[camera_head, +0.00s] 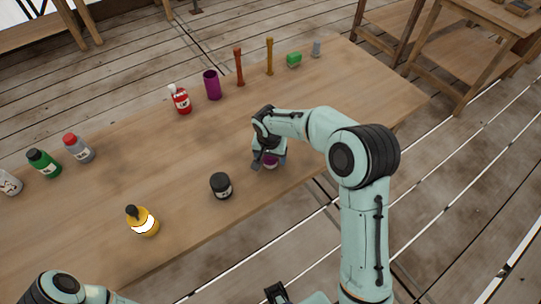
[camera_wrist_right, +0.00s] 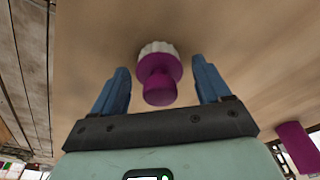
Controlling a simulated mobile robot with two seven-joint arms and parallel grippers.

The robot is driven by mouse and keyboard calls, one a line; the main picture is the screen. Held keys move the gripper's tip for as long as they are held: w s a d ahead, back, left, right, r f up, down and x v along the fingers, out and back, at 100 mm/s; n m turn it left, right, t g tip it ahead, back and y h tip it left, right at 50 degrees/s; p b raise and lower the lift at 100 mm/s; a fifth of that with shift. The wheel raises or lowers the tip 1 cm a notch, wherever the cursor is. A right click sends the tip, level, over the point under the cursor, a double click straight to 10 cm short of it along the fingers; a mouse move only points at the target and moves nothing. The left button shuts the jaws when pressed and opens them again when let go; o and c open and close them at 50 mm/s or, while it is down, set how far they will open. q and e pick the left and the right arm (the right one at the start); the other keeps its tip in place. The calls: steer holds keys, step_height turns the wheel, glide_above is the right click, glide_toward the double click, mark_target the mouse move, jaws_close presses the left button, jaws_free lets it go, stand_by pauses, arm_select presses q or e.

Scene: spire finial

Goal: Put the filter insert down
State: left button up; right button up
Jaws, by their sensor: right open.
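The filter insert shows in the right wrist view (camera_wrist_right: 159,70) as a purple flange and knob with a white ribbed part beyond it. It appears to stand on the wooden table (camera_head: 330,90), knob toward my wrist camera. In the head view only a bit of purple (camera_head: 270,163) shows beside my fingers. My right gripper (camera_head: 265,160) is open, its two blue fingers on either side of the knob with a gap on each side (camera_wrist_right: 163,90). My left gripper is not visible; only part of the left arm shows at the lower left.
A black jar (camera_head: 221,186) and a yellow bottle (camera_head: 142,221) stand left of the gripper. The table's right part is clear.

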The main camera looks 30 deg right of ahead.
mark_target(269, 163)
steer(key=shift+r, duration=0.35)
step_height(269, 163, up, 12)
steer(key=s+a, duration=0.1)
steer(key=shift+s+f+p, duration=0.2)
steer(key=shift+p, duration=0.25)
steer(key=shift+a, duration=0.1)
